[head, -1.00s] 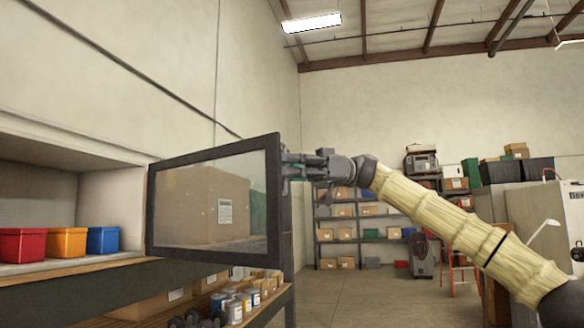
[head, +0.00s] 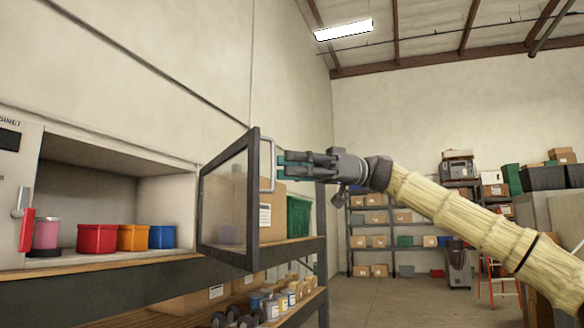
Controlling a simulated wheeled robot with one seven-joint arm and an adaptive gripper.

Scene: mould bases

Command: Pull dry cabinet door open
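The dry cabinet (head: 185,188) is on the left, with its front open to view. Its glass door (head: 230,197) has a dark frame and stands swung out from the right side of the opening. A pale bar handle (head: 267,165) is on the door's free edge, on the far side from the opening. My gripper (head: 283,167) is at the handle from the right, its fingertips beside or around the bar. The overlap hides whether the fingers are closed on it.
Red (head: 97,239), orange (head: 132,237) and blue (head: 162,236) bins and a pink container (head: 46,234) stand inside the cabinet. A shelf below holds cans (head: 272,305) and boxes. Stocked shelving (head: 375,242) stands at the back; floor shows before it.

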